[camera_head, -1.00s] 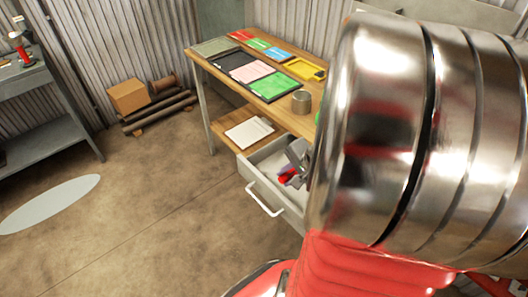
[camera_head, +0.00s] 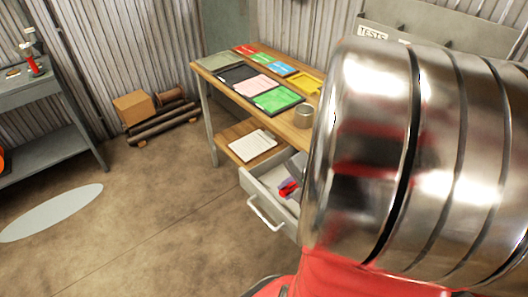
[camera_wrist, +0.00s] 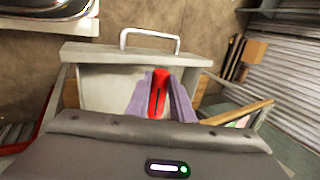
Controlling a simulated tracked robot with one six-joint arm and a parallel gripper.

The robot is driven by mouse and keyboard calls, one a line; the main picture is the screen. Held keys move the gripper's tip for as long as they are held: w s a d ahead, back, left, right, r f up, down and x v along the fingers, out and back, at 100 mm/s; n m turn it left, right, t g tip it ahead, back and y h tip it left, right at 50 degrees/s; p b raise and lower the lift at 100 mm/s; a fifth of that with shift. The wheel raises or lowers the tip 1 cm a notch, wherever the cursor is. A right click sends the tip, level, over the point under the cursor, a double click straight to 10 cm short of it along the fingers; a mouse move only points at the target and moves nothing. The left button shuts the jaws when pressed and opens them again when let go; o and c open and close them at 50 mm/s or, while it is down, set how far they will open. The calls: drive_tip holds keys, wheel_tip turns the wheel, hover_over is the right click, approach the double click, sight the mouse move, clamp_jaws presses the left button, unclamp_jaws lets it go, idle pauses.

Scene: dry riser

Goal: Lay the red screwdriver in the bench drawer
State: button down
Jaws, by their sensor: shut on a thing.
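The bench drawer (camera_head: 262,203) is pulled out from under the wooden workbench, with its light front and bar handle facing the open floor. In the wrist view its front panel (camera_wrist: 95,54) and handle lie at the top. The red screwdriver (camera_wrist: 158,92) is between the pale purple fingers of my gripper (camera_wrist: 161,98), its red end toward the drawer front. My gripper is shut on it, over or inside the drawer. The head view shows the red end (camera_head: 287,189) within the drawer's outline; whether it touches the drawer floor I cannot tell. My arm hides the drawer's right part.
The workbench top (camera_head: 226,88) holds coloured trays and a metal can (camera_head: 303,116). A white paper (camera_head: 252,144) lies on its lower shelf.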

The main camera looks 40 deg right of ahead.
drive_tip(key=shift+w+d+r+n, duration=0.1)
drive_tip(key=shift+w+r+n, duration=0.1)
drive_tip(key=shift+w+n, duration=0.1)
drive_tip(key=w+a+f+n+g+y, duration=0.1)
drive_tip(key=w+a+n+g+y, duration=0.1)
drive_tip(key=w+n, duration=0.45)
drive_tip(key=w+a+f+n+g+y, duration=0.1)
drive_tip(key=w+a+n+y, duration=0.25)
drive_tip(key=w, duration=0.55)
drive_tip(key=w+a+f+n+g, duration=0.1)
drive_tip(key=w+a+f+n, duration=0.2)
drive_tip(key=a+f, duration=0.2)
drive_tip(key=w+a+f+n+g, duration=0.2)
drive_tip(key=a+f, duration=0.4)
drive_tip(key=a, duration=0.6)
drive_tip(key=shift+w+a+f+n, duration=0.2)
drive_tip(key=shift+w+n, duration=0.45)
drive_tip(key=shift+n, duration=0.25)
drive_tip(key=shift+a, duration=0.1)
